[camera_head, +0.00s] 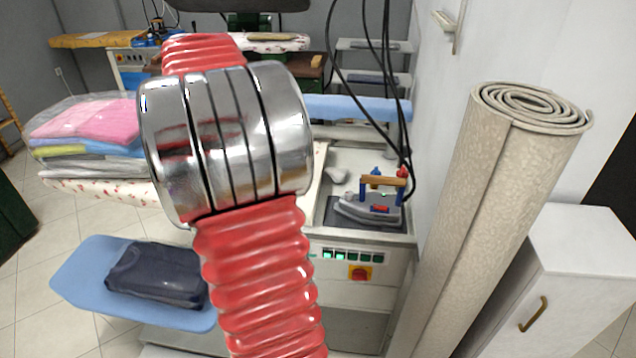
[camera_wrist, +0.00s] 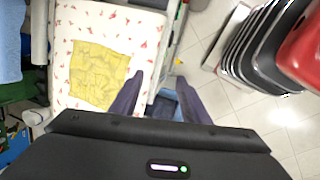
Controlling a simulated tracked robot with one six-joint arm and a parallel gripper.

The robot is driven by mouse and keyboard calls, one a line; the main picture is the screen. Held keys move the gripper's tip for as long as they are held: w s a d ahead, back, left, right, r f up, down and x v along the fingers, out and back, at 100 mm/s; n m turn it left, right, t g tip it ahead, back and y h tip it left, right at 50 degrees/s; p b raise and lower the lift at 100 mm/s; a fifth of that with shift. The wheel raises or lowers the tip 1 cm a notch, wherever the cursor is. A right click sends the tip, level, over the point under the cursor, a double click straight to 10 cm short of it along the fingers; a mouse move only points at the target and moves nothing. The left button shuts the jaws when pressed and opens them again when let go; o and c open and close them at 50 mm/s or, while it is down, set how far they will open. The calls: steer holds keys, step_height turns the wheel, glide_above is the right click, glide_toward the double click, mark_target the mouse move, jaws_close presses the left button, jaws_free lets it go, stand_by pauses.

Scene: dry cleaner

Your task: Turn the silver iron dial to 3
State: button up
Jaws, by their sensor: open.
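A silver iron (camera_head: 368,207) with a wooden handle on blue posts rests on a dark pad at the right end of the white ironing station. A small red part (camera_head: 380,209) shows on its near side. I cannot tell whether this is the dial, and no markings are readable. My gripper (camera_wrist: 158,100) shows in the wrist view, its two dark fingers apart with nothing between them. It is above the patterned board and tiled floor, away from the iron, which is not in the wrist view. My red arm covers the middle of the head view.
The station's front has green switches and a red-yellow knob (camera_head: 360,273). Black cables hang beside the iron. A rolled carpet (camera_head: 490,200) and white cabinet (camera_head: 570,270) stand right. A blue board (camera_head: 85,285) holds dark folded cloth. A yellow cloth (camera_wrist: 98,75) lies on the patterned board.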

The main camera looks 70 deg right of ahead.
mark_target(347, 193)
steer(key=s+d+f+g, duration=0.1)
steer(key=s+d+f, duration=0.1)
steer(key=s+d, duration=0.3)
steer(key=s+d+f+g+y, duration=0.1)
steer(key=s+d+f, duration=0.2)
steer(key=s+d, duration=0.2)
steer(key=s+d+f+n+g, duration=0.1)
steer(key=s+d+f, duration=0.1)
steer(key=s+d, duration=0.3)
steer(key=d, duration=0.4)
steer(key=shift+f+y, duration=0.15)
steer(key=shift+y, duration=0.15)
steer(key=shift+s+f, duration=0.1)
steer(key=shift+f, duration=0.05)
steer(key=x, duration=1.3)
steer(key=shift+f, duration=0.25)
steer(key=shift+c, duration=0.4)
steer(key=c, duration=0.9)
steer(key=shift+a, duration=0.1)
steer(key=shift+c, duration=0.4)
